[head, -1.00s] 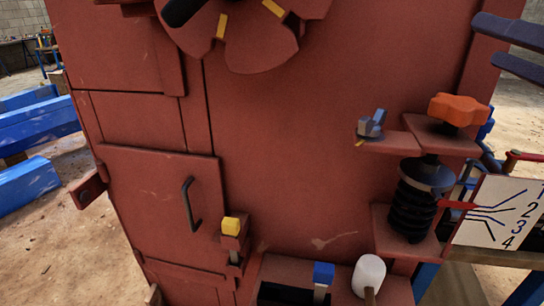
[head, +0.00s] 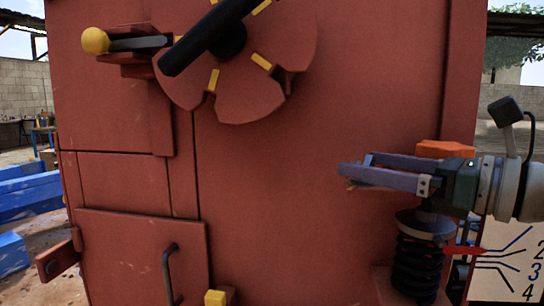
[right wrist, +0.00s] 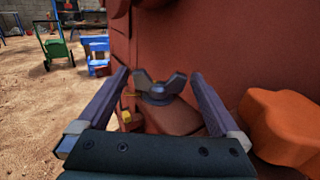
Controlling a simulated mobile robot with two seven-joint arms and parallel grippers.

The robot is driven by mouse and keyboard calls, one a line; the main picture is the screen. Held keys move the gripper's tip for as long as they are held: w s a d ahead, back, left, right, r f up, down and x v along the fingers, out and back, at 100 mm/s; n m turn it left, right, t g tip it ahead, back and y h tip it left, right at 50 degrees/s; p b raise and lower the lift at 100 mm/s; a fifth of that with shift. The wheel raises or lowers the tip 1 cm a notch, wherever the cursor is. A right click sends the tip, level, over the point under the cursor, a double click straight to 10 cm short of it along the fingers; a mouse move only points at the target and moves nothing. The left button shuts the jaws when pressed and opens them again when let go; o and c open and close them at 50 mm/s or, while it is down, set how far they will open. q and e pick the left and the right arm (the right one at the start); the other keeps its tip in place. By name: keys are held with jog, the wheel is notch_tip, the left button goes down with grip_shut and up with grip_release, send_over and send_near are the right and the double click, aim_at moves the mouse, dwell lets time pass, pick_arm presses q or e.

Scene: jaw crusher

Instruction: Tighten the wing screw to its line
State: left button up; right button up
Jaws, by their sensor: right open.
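The wing screw (right wrist: 160,88) is a grey-blue screw with two spread wings, on a red ledge (right wrist: 170,118) of the crusher. In the right wrist view it shows between the two fingertips of my right gripper (right wrist: 160,78), with a gap to each finger. I cannot tell how far the wings are from the fingertips. In the head view my right gripper (head: 354,170) reaches in from the right, open, and hides the screw and most of its ledge. A small yellow mark shows left of the screw in the wrist view; its alignment is unclear. My left gripper is out of view.
An orange knob (right wrist: 285,125) stands close to the right of my right gripper. Below are a black spring (head: 416,265) and a numbered plate (head: 505,262) with a red pointer. A flywheel with a black bar (head: 208,35) is at the upper left.

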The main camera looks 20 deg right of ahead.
jog(key=shift+x, duration=0.95)
